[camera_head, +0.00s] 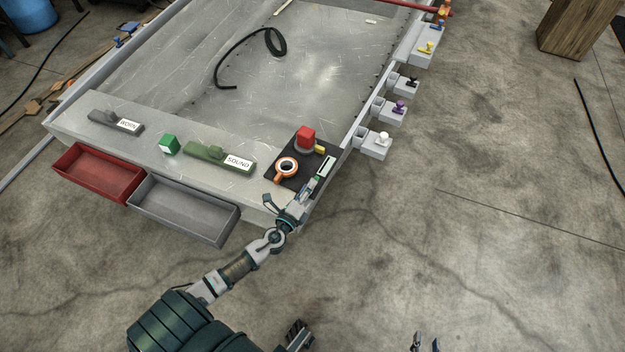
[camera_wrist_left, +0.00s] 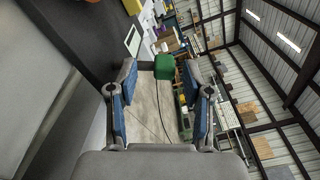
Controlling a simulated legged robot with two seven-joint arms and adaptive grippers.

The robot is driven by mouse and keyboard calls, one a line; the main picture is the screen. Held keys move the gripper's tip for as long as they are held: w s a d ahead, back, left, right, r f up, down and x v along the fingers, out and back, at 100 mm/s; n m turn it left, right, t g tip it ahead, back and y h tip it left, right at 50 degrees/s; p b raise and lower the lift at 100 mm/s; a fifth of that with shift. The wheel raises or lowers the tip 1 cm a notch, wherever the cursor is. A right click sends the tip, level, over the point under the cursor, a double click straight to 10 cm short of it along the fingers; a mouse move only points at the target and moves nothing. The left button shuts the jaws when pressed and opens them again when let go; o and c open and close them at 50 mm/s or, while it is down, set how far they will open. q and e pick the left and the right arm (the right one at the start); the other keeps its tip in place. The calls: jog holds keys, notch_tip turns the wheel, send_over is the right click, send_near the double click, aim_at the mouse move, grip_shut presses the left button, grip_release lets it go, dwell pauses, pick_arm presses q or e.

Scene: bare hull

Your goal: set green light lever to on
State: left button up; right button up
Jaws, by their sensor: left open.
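A black panel (camera_head: 283,178) lies on the near right corner of the grey hull. At its right edge is a small light-and-dark fitting with green on it (camera_head: 327,164), which I take for the green light lever; its setting is too small to read. My left gripper (camera_head: 308,191) is just in front of this fitting. In the left wrist view its two blue-padded fingers (camera_wrist_left: 165,103) stand wide apart with nothing between them. A green block-shaped part (camera_wrist_left: 165,66) shows beyond the fingertips, beside a white label (camera_wrist_left: 133,40). My right gripper (camera_head: 426,343) shows only its separated fingertips at the bottom edge.
A green cube (camera_head: 169,145) and a "SOUND" bar (camera_head: 218,157) lie further left. Red (camera_head: 99,172) and grey (camera_head: 184,209) trays hang in front.

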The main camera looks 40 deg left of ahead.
pick_arm(q)
jog(key=w, duration=0.2)
jog(key=shift+w+a, duration=0.1)
jog(key=shift+w, duration=0.25)
jog(key=shift+w+d+r, duration=0.1)
jog(key=shift+w+d, duration=0.25)
jog(key=shift+w, duration=0.15)
jog(key=shift+a, duration=0.3)
grip_shut()
